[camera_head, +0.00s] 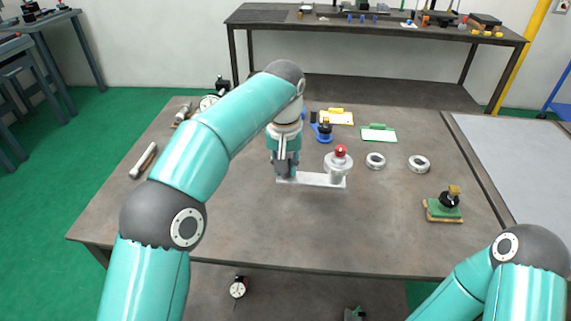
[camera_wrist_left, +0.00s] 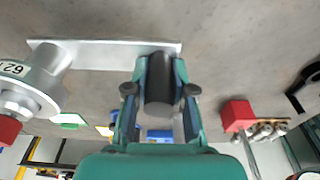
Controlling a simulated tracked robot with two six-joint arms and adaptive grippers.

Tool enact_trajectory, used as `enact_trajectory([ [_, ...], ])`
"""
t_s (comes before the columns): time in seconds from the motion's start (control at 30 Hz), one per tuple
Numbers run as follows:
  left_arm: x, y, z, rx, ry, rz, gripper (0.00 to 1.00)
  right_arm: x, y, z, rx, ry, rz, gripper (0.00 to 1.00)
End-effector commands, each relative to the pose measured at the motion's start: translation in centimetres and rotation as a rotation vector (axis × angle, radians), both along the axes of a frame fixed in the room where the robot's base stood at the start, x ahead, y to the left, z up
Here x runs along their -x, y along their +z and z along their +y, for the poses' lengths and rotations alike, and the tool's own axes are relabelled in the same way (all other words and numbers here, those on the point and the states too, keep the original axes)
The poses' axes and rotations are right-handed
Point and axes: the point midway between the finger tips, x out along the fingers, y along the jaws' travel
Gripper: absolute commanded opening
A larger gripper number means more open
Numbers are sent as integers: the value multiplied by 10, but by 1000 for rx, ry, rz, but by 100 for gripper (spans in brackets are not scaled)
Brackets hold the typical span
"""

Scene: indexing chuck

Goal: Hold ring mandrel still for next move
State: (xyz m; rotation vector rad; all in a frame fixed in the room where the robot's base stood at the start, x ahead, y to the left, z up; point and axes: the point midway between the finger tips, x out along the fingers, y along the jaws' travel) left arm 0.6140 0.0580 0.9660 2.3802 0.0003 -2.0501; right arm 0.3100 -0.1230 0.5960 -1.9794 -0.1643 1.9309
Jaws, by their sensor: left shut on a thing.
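The ring mandrel appears as a silver flat bar (camera_head: 310,179) on the table with a stepped silver body (camera_head: 337,168) at its right end, topped by a red knob (camera_head: 340,151). In the left wrist view, the body (camera_wrist_left: 38,78) carries a number label. A dark grey cylindrical post (camera_wrist_left: 160,82) stands at the bar's other end. My left gripper (camera_head: 285,170) comes down over that end. In the left wrist view its fingers (camera_wrist_left: 160,95) are closed on both sides of the post. The bar's underside is hidden. My right arm shows at lower right, but its gripper is not discernible.
Two silver rings (camera_head: 375,161) (camera_head: 419,163) lie right of the mandrel. The front middle table is clear.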

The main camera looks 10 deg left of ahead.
Motion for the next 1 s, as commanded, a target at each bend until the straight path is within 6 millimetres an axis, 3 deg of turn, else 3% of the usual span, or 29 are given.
enact_trajectory([
  [1.0,0,-29,0,2,1,-3,0,0,-21,0,0,0,0,40],
])
